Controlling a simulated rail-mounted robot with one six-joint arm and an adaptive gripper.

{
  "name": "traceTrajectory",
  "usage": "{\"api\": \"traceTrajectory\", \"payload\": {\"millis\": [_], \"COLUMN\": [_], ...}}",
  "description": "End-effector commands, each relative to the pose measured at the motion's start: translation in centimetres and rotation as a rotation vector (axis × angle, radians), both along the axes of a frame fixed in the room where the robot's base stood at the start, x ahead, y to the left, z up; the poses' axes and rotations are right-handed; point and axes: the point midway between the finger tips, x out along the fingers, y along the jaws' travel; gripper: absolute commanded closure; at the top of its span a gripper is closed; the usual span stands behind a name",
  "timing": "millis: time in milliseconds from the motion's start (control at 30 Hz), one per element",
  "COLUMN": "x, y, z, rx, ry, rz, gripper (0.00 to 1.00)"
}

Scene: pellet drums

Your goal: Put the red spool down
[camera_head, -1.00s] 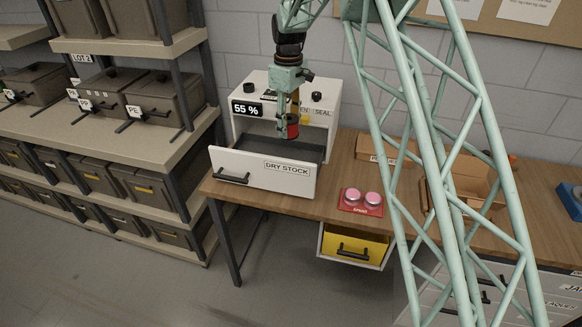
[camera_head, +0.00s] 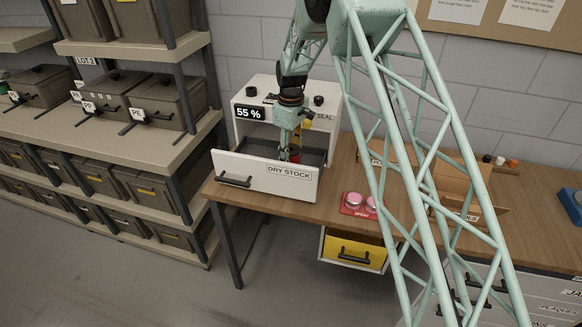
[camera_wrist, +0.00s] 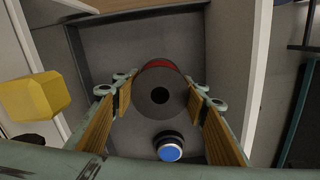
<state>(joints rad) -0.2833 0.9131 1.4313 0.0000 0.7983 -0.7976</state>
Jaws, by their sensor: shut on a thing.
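The red spool (camera_wrist: 160,91) is between the two finger pads of my gripper (camera_wrist: 160,105) in the wrist view, with its grey end and dark centre hole facing the camera. In the head view my gripper (camera_head: 291,152) reaches down into the open DRY STOCK drawer (camera_head: 240,182), and only a bit of the red spool (camera_head: 295,158) shows above the drawer front. The gripper is shut on the spool. Below it the wrist view shows the grey drawer floor (camera_wrist: 115,60). I cannot tell whether the spool touches the floor.
A blue-topped round thing (camera_wrist: 169,150) is near the spool in the wrist view, and a yellow block (camera_wrist: 35,97) is at the left. The white cabinet (camera_head: 325,105) with a 55 % display stands behind the drawer. A red SPENT tray (camera_head: 352,211) with pink-topped spools is on the bench.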

Motion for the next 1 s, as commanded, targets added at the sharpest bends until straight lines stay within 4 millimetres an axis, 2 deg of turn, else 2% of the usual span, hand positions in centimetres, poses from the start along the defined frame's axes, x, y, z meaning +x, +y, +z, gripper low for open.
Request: {"api": "traceTrajectory", "payload": {"millis": [200, 667, 1000], "x": [0.1, 0.0, 0.0], "y": [0.0, 0.0, 0.0], "z": [-1.3, -1.9, -5.2], "rx": [0.0, 0.0, 0.0], "ry": [-0.001, 0.0, 0.0], "rz": [0.0, 0.0, 0.0], "gripper": [0.72, 0.72, 0.72]}}
